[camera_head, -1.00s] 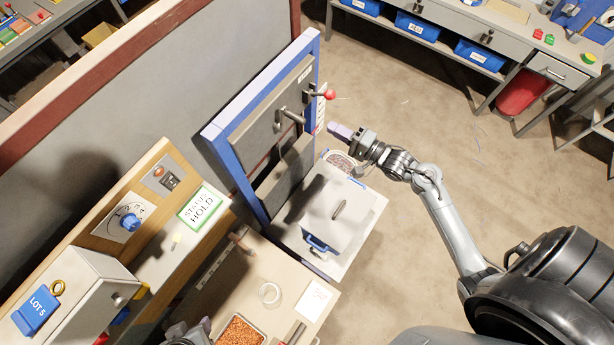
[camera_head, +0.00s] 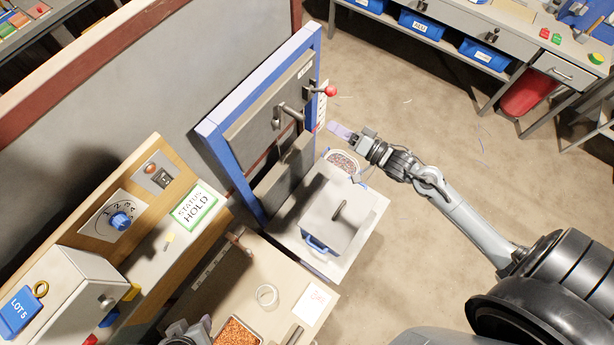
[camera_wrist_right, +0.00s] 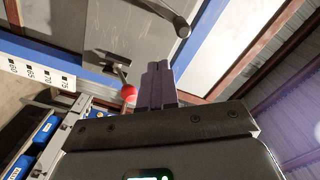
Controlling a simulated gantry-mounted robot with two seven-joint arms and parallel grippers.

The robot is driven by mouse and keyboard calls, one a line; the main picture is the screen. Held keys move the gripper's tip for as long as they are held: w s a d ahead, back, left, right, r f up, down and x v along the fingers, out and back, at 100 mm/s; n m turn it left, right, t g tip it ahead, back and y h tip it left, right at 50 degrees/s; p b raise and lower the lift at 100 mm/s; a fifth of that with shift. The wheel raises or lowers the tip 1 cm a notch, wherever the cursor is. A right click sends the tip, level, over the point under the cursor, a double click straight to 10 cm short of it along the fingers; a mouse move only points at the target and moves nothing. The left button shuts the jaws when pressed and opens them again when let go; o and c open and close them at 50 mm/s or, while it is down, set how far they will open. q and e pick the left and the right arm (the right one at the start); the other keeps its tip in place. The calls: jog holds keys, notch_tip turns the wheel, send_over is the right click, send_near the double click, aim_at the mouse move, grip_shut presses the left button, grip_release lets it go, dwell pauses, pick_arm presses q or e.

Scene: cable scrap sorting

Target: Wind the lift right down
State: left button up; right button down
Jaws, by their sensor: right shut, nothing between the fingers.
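The lift has an upright blue frame (camera_head: 222,152) with a grey panel. A grey crank handle (camera_head: 290,112) sits on the panel and also shows at the top of the wrist view (camera_wrist_right: 165,14). A red-knobbed lever (camera_head: 331,90) is beside it; its knob also shows in the wrist view (camera_wrist_right: 128,93). My right gripper (camera_head: 334,128) is shut and empty, in front of the frame, below the red knob in the picture and apart from the crank. My left gripper (camera_head: 192,330) is partly cut off at the bottom edge.
A worktable (camera_head: 235,285) with a tray of copper bits (camera_head: 238,333) is at front. A dial panel (camera_head: 122,220) and status sign (camera_head: 195,207) stand left. The floor (camera_head: 440,240) to the right is mostly clear.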

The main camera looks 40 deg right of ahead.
jog(key=b+x, duration=0.2)
jog(key=x, duration=0.6)
dwell(0.6)
dwell(0.8)
dwell(0.6)
jog(key=p, duration=0.4)
jog(key=shift+a+r, duration=0.1)
jog(key=shift+a, duration=0.1)
